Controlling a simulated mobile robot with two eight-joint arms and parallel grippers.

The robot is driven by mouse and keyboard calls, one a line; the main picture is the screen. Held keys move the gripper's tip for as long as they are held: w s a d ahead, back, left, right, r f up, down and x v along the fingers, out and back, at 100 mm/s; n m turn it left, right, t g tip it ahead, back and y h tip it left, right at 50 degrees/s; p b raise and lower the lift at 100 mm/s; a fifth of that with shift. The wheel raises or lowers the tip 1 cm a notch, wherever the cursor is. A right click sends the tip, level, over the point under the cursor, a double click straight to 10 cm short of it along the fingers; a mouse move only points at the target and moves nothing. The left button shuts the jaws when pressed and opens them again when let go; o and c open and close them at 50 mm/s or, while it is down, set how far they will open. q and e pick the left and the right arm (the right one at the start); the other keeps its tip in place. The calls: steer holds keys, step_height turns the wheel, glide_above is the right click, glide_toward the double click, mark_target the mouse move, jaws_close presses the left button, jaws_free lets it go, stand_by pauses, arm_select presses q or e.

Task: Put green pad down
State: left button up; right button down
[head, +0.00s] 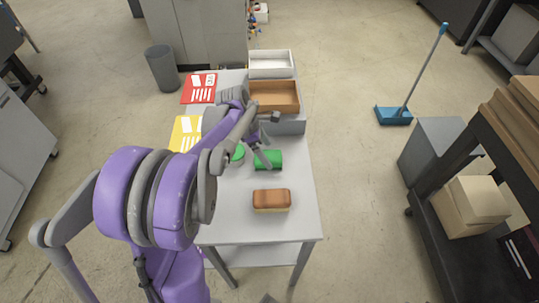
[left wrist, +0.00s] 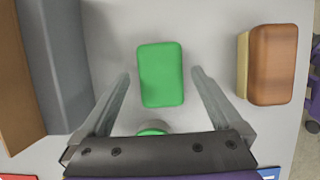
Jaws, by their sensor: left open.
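The green pad (head: 270,160) lies on the grey table, behind the brown block. In the left wrist view the green pad (left wrist: 161,74) is a rounded block between my fingertips, with a gap on each side. My left gripper (head: 269,141) is open over it, and its two fingers show spread in the left wrist view (left wrist: 160,76). How high the fingertips are above the table is hard to tell. My right gripper is not in view.
A brown-topped sponge-like block (head: 271,199) sits near the table's front. A round green item (head: 238,153) is partly hidden by my arm. A brown tray (head: 273,95), a white tray (head: 270,63), and red (head: 199,88) and yellow (head: 185,132) cards lie farther back. The front table corners are clear.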

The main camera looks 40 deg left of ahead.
arm_select(q)
steer(key=v, duration=0.8)
steer(key=shift+s+r, duration=0.2)
steer(key=shift+r, duration=0.15)
